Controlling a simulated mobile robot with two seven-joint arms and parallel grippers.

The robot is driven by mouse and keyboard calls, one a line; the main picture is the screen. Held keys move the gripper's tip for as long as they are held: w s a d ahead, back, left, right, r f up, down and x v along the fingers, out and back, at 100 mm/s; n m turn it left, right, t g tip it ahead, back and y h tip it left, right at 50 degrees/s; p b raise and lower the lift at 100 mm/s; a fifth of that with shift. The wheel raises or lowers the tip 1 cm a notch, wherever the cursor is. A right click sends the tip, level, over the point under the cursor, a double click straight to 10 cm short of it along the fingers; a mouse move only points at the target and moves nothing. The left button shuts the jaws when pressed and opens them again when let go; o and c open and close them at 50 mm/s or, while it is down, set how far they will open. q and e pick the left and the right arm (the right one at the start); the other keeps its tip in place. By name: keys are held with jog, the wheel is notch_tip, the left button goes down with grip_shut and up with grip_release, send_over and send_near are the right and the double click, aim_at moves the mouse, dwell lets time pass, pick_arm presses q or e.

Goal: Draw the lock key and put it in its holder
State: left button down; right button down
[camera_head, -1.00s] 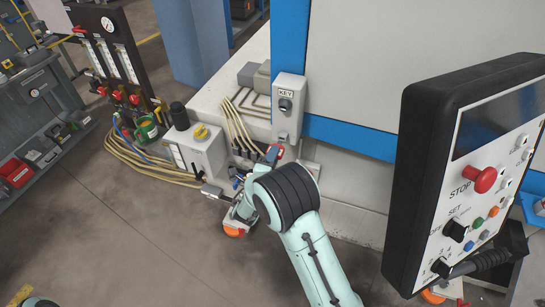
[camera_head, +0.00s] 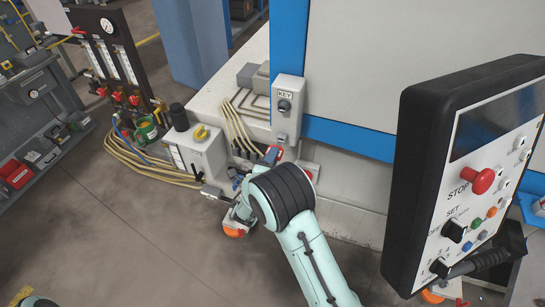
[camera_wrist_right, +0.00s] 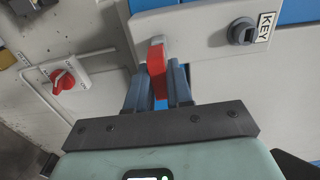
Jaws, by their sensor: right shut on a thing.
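The red key (camera_wrist_right: 157,56) stands between the blue fingers of my right gripper (camera_wrist_right: 159,72) in the right wrist view. The gripper is shut on it. The key's far end meets or overlaps a small round fitting on the grey key box; I cannot tell whether it sits inside. On the same box, a dark lock (camera_wrist_right: 241,32) beside the KEY label is empty, to the right of the key. In the head view the key box (camera_head: 288,118) hangs on the machine's corner, and my right gripper (camera_head: 272,154) is just below it, largely hidden by my arm. My left gripper is not shown.
A control pendant (camera_head: 414,170) stands close on the right. A grey cabinet (camera_head: 198,153) with hoses stands left of my gripper. A red rotary switch (camera_wrist_right: 63,81) is left of the key in the wrist view. The floor (camera_head: 130,240) at front left is clear.

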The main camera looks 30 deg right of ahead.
pick_arm(q)
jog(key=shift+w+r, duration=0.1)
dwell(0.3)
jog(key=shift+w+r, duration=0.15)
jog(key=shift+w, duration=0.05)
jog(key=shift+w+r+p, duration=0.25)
jog(key=shift+p, duration=0.1)
dwell(0.5)
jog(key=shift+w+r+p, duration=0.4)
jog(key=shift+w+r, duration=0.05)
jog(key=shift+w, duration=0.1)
pick_arm(e)
jog(key=shift+x, duration=0.9)
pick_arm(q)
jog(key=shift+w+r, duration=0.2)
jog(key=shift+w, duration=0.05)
pick_arm(e)
jog(key=shift+w+d, duration=0.45)
jog(key=shift+d, duration=0.1)
jog(key=c, duration=0.9)
grip_release()
jog(key=shift+c, duration=0.2)
